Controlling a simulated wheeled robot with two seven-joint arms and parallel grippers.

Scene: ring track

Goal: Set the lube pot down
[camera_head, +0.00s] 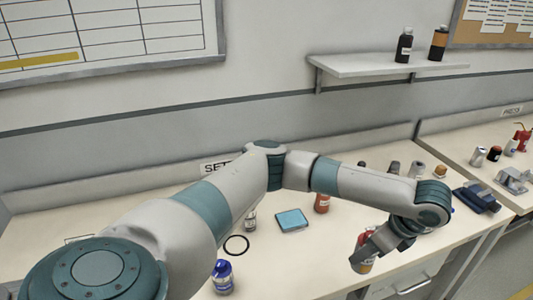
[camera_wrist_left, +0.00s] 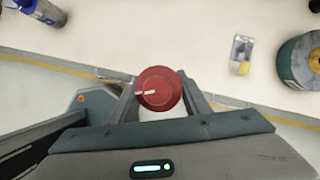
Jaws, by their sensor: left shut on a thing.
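The lube pot, a small round pot with a dark red lid (camera_wrist_left: 158,88), is between the fingers of my left gripper (camera_wrist_left: 160,100). A white mark shows on the lid, and the body below is mostly hidden. In the head view my left gripper (camera_head: 366,254) is shut on the pot (camera_head: 365,265) near the front edge of the bench (camera_head: 330,260). Whether the pot touches the bench top cannot be told. My right gripper is not in view.
A dark blue device (camera_head: 476,197) lies to the right. A wall shelf (camera_head: 385,66) holds two bottles.

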